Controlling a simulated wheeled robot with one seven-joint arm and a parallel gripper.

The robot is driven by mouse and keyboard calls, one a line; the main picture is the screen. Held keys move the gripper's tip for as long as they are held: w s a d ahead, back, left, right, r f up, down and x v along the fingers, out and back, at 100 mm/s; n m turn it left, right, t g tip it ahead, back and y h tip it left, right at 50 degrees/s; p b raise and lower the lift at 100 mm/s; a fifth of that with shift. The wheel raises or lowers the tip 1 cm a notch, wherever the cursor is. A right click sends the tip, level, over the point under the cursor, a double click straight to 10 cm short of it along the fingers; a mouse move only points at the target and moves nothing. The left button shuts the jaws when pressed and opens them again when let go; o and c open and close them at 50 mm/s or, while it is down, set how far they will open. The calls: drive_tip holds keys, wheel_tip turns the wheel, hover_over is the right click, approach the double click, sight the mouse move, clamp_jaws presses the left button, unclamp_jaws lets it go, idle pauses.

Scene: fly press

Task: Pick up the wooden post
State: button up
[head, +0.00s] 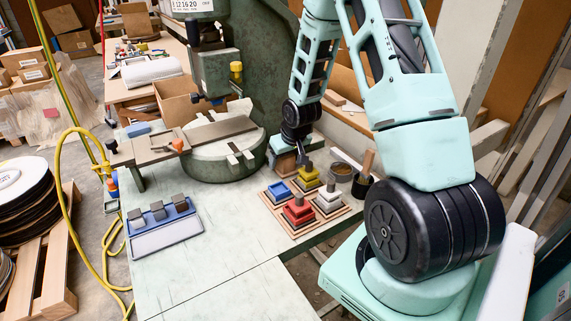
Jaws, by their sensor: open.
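A pale wooden post (368,161) stands upright, slightly tilted, with its lower end in or behind a dark cup (361,186) near the table's right edge. My gripper (304,169) points down behind the coloured stacks, to the left of the post and apart from it. It is small and dark here; its jaws are open, and I see nothing held between them. A brown wooden block (285,162) is close to its left side.
Blue (279,192), yellow (308,178), red (298,212) and grey (328,199) stepped stacks stand on wooden bases. A round tin (342,171) is beside the cup. The green press (245,60) rises behind. A blue tray (161,219) lies left; the front table is clear.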

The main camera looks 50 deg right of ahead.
drive_tip(key=shift+w+f, duration=0.1)
drive_tip(key=shift+f, duration=0.3)
drive_tip(key=c, duration=0.8)
drive_tip(key=shift+r, duration=0.1)
